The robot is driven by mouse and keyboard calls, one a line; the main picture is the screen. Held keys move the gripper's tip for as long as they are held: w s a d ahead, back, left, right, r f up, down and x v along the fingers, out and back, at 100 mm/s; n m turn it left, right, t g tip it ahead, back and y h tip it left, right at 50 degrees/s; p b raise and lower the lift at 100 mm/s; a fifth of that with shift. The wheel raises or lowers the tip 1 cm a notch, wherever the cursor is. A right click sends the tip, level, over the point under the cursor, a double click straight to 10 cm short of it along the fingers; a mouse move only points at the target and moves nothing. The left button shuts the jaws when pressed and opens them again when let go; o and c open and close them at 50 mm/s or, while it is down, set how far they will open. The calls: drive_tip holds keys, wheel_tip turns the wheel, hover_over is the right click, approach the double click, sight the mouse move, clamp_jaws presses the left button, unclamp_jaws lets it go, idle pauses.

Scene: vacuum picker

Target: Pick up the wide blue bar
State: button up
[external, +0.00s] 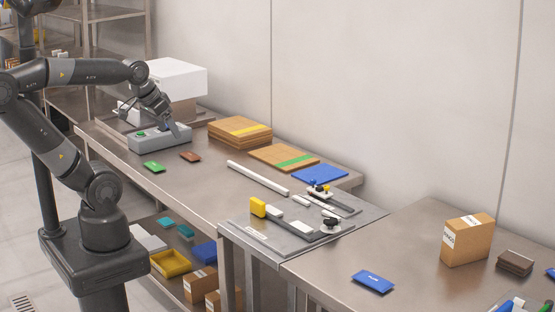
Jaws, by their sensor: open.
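A flat blue packet with white print (373,281), which looks like the wide blue bar, lies on the steel table at the front right. It lies flat with clear metal around it. My gripper (172,127) is far from it, at the back left, pointing down over a grey box with a green button (160,137). My gripper is open; its fingertips are small in this view, and I cannot tell whether they touch the box. I see nothing held in it.
Green (153,167) and brown (190,156) packets lie near the grey box. A white rod (257,178), a blue mat (319,174) and a fixture plate with a yellow block (258,207) lie mid-table. A cardboard box (467,240) stands at right.

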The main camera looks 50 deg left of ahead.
drive_tip(key=w+d+r+n+h, duration=0.1)
drive_tip(key=w+d+r+n, duration=0.1)
drive_tip(key=w+d, duration=0.35)
drive_tip(key=w+d+r+n+h, duration=0.1)
drive_tip(key=w+d+r+n, duration=0.15)
drive_tip(key=w+d, duration=0.35)
drive_tip(key=w+d+f+n+g+h, duration=0.1)
drive_tip(key=w+d+f+n, duration=0.15)
drive_tip(key=w+d, duration=0.4)
drive_tip(key=w+d+f+n+g, duration=0.1)
drive_tip(key=w+d+n, duration=0.25)
drive_tip(key=d, duration=0.55)
drive_tip(key=n+g+h, duration=0.1)
drive_tip(key=n+g, duration=0.2)
drive_tip(key=n, duration=0.5)
hover_over(372, 278)
drive_tip(key=a, duration=0.2)
wheel_tip(372, 278, down, 22)
drive_tip(key=shift+d+f, duration=0.15)
drive_tip(key=shift+h, duration=0.3)
drive_tip(key=x, duration=0.2)
drive_tip(key=a+x, duration=0.1)
drive_tip(key=x, duration=0.1)
drive_tip(key=shift+s+d+f, duration=0.1)
drive_tip(key=shift+s+f, duration=0.05)
drive_tip(key=shift+f, duration=0.4)
drive_tip(key=shift+d+f, duration=0.15)
drive_tip(key=shift+f, duration=0.2)
